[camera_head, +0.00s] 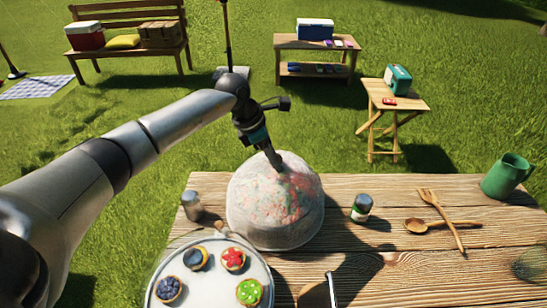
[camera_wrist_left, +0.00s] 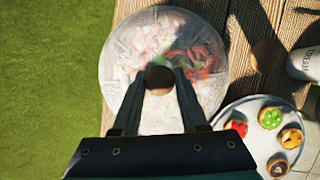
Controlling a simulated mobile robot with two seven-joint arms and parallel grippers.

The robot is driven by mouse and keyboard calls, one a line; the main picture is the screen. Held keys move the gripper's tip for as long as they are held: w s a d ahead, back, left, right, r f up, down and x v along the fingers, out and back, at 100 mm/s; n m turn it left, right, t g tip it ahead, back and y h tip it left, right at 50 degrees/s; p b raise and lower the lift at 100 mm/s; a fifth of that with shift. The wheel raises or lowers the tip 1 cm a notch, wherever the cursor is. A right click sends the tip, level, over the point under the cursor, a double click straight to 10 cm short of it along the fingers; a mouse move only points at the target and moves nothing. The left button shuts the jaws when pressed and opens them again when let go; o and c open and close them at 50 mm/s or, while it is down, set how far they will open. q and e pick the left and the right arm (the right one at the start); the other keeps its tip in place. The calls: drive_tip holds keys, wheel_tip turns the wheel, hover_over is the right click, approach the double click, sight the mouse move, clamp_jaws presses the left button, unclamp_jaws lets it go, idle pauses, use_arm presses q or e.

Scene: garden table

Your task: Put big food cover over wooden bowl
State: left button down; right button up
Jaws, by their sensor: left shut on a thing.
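The big food cover (camera_head: 262,222) is a pale, see-through mesh dome at the far edge of the wooden table. My left gripper (camera_head: 277,163) is shut on its brown knob (camera_wrist_left: 160,78), at the top of the dome. Red, green and pale food shows through the mesh, and the dome (camera_wrist_left: 120,65) also shows in the left wrist view. The wooden bowl cannot be made out clearly; the dome hides it. Whether the cover's rim touches the table is unclear. My right gripper is not in view.
A plate (camera_head: 208,297) of several tarts is close in front. Shakers stand left (camera_head: 192,206) and right (camera_head: 361,208) of the cover. A wooden fork and spoon (camera_head: 440,225), a green jug (camera_head: 507,175) and a small mesh dome (camera_head: 531,265) are farther right.

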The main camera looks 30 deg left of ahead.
use_arm(q)
drive_tip(key=shift+s+f, duration=0.4)
drive_tip(key=shift+f, duration=0.25)
drive_tip(key=shift+c, duration=1.8)
unclamp_jaws()
drive_tip(key=shift+f, duration=0.1)
drive_tip(key=w+v, duration=0.1)
drive_tip(key=v, duration=1.5)
drive_tip(key=shift+r, duration=0.35)
drive_tip(key=shift+w, duration=0.1)
